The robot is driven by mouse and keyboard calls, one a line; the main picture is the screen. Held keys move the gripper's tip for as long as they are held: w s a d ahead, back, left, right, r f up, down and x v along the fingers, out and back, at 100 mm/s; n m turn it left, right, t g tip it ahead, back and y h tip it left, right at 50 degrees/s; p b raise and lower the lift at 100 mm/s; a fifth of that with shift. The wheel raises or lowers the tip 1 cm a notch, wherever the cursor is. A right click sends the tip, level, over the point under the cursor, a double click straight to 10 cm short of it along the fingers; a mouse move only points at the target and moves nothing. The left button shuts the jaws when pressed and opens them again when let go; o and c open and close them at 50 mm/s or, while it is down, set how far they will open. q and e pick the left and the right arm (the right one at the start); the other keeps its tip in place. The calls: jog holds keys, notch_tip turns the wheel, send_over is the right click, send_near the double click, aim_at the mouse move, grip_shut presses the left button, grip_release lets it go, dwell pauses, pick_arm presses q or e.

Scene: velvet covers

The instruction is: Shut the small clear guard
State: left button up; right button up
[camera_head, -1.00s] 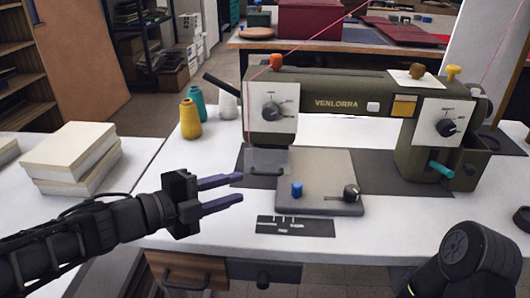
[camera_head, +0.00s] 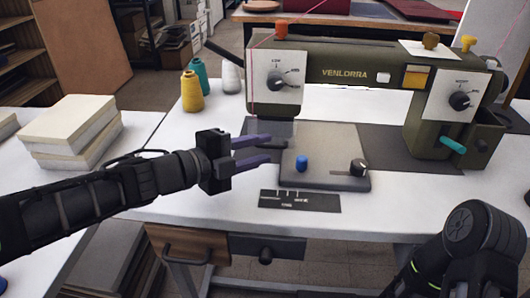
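The small clear guard (camera_head: 281,136) is a faint see-through pane below the needle head at the left end of the olive sewing machine (camera_head: 335,72). Its outline is hard to make out against the dark area, and its angle cannot be told. My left gripper (camera_head: 268,149) comes in from the left with its two purple fingers apart and nothing between them. Its fingertips are at the guard's lower left, overlapping it in the picture; contact cannot be told. My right arm shows at the lower right, but its gripper is out of view.
A grey plate (camera_head: 335,140) with a blue knob (camera_head: 302,163) and a black knob (camera_head: 358,167) lies just right of my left fingers. A dark label strip (camera_head: 300,201) is in front. Thread spools (camera_head: 192,91) and stacked pale blocks (camera_head: 70,125) stand left.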

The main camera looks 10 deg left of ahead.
pick_arm(q)
jog(key=shift+x, duration=0.9)
jog(key=shift+c, duration=0.5)
grip_shut()
